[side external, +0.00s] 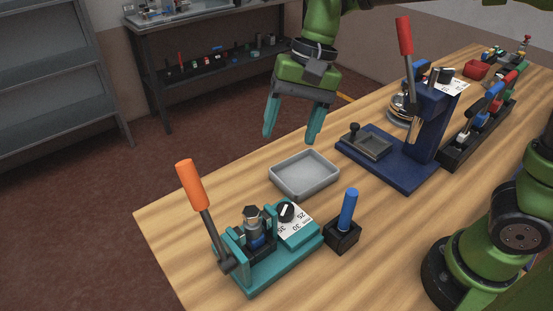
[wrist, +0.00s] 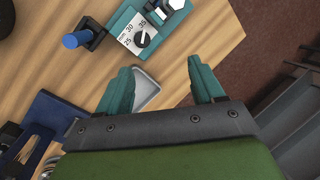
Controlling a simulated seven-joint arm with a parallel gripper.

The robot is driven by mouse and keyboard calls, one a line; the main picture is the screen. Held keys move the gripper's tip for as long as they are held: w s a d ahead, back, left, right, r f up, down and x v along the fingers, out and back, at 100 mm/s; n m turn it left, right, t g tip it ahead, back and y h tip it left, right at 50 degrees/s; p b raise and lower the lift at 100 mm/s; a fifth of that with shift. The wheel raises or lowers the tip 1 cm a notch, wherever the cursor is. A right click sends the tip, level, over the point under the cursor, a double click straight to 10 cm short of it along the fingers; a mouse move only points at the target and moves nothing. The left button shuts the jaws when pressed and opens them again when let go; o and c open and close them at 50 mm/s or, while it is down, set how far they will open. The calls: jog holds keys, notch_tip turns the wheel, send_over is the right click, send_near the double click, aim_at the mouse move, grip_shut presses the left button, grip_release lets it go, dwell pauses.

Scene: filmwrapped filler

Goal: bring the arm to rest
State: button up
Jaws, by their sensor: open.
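My gripper (side external: 290,122) hangs in the air above the far edge of the wooden table, behind a grey tray. Its two teal fingers are spread apart with nothing between them, and it touches nothing. In the wrist view my gripper (wrist: 160,88) also shows open, with table and floor beneath it. My green arm comes down from the top of the side view.
An empty grey tray (side external: 304,174) lies below my gripper. A teal press (side external: 266,250) with an orange-handled lever stands in front, beside a blue-handled tool (side external: 346,215) in a dark block. A blue press (side external: 400,160) with a red-handled lever stands at right.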

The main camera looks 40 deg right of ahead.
jog(key=s+d+n+t+h, duration=0.1)
jog(key=s+d+n+t, duration=0.1)
jog(key=s+d+t, duration=0.5)
jog(key=s+d, duration=0.3)
jog(key=d, duration=0.4)
jog(key=shift+s+d+n, duration=0.15)
jog(key=shift+s+n, duration=0.05)
jog(key=shift+n, duration=0.2)
